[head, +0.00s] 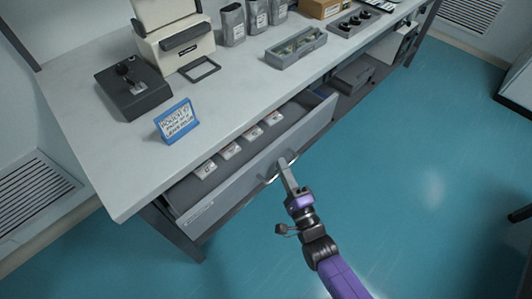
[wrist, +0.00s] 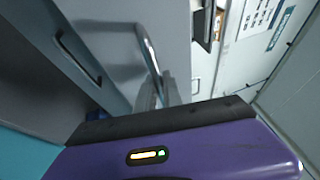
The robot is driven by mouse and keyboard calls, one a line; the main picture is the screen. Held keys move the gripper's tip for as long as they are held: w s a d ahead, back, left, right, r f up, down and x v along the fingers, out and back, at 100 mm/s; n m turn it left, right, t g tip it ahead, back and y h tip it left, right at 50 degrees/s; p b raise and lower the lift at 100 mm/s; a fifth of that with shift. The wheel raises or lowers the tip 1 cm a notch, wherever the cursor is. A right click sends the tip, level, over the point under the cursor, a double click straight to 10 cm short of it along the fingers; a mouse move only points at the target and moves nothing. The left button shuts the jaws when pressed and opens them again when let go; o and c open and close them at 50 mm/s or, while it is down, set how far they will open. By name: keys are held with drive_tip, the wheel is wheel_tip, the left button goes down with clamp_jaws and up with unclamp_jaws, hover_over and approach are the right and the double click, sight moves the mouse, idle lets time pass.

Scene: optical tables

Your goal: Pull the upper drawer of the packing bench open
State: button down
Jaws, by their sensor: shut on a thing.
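The packing bench (head: 245,100) has a pale top and stands across the head view. Its upper drawer (head: 235,180) is pulled partly out, with several small white packets (head: 228,151) showing inside. My gripper (head: 288,168) is shut on the drawer's bar handle (head: 272,178), near the middle of the drawer front. In the wrist view the metal handle (wrist: 150,58) runs down to my gripper (wrist: 160,95), whose fingertips are partly hidden by my purple wrist housing. A second, dark handle (wrist: 78,58) shows on a grey front at the left of the wrist view.
On the bench top stand a cream machine (head: 175,40), a dark control box (head: 133,88), a blue-framed sign (head: 177,120), grey pouches (head: 233,24) and a grey tray (head: 296,47). The teal floor (head: 410,170) in front of the bench is clear.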

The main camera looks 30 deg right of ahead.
drive_tip(key=s+d, duration=0.2)
drive_tip(key=s, duration=0.6)
drive_tip(key=s+d, duration=0.3)
drive_tip(key=s, duration=0.5)
drive_tip(key=shift+s+d, duration=0.2)
drive_tip(key=shift+s, duration=0.1)
drive_tip(key=c, duration=1.8)
unclamp_jaws()
drive_tip(key=shift+b+v, duration=0.65)
drive_tip(key=shift+v, duration=3.25)
drive_tip(key=s+a+r+n+g, duration=0.1)
drive_tip(key=s+a+r+n, duration=0.1)
drive_tip(key=r+n, duration=0.3)
drive_tip(key=s+a+r+n+g+y, duration=0.1)
drive_tip(key=s+a+r+n+g, duration=0.1)
drive_tip(key=r+n, duration=0.3)
drive_tip(key=s+a+r+n+g, duration=0.2)
drive_tip(key=r+n, duration=0.4)
drive_tip(key=n, duration=0.3)
drive_tip(key=shift+s+a+n+y+p, duration=0.2)
drive_tip(key=shift+s+a, duration=0.25)
drive_tip(key=shift+a, duration=0.2)
drive_tip(key=shift+s+a+n+y+p, duration=0.1)
drive_tip(key=shift+s+a+n+y, duration=0.1)
drive_tip(key=shift+s+a, duration=0.35)
